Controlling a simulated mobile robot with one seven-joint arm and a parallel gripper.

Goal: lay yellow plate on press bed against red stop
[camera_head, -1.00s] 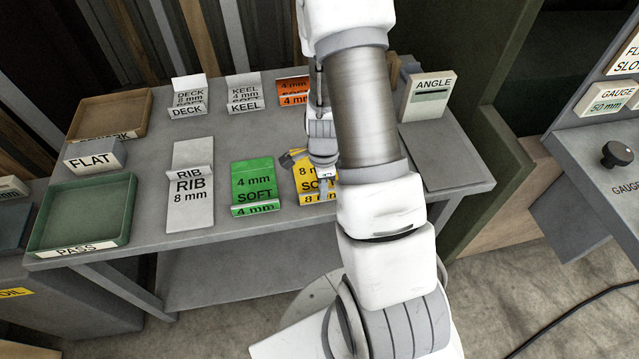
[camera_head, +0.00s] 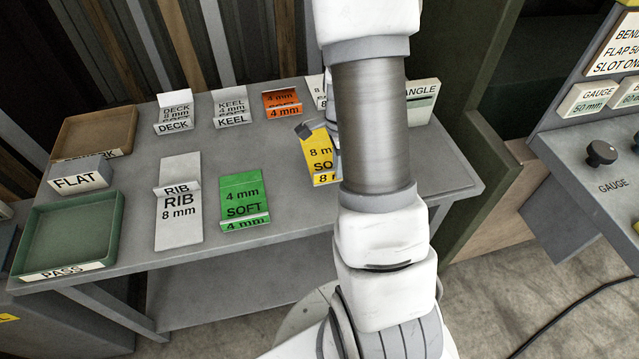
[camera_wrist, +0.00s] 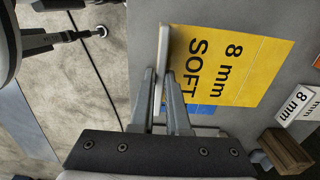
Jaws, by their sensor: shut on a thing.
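The yellow plate (camera_head: 320,150), marked 8 mm SOFT, shows beside my arm in the head view, partly hidden by it. In the wrist view the yellow plate (camera_wrist: 228,65) fills the upper middle, with its upturned edge between the fingers. My gripper (camera_wrist: 163,82) is shut on that edge. In the head view my arm hides most of the gripper. The plate appears raised a little above the grey table (camera_head: 265,170). I see neither the press bed nor the red stop.
A green plate (camera_head: 242,195), a grey RIB plate (camera_head: 180,210), an orange plate (camera_head: 283,104) and DECK and KEEL plates stand on the table. A green PASS tray (camera_head: 70,235) is at left. A gauge panel (camera_head: 600,155) stands at right, with a cable on the floor.

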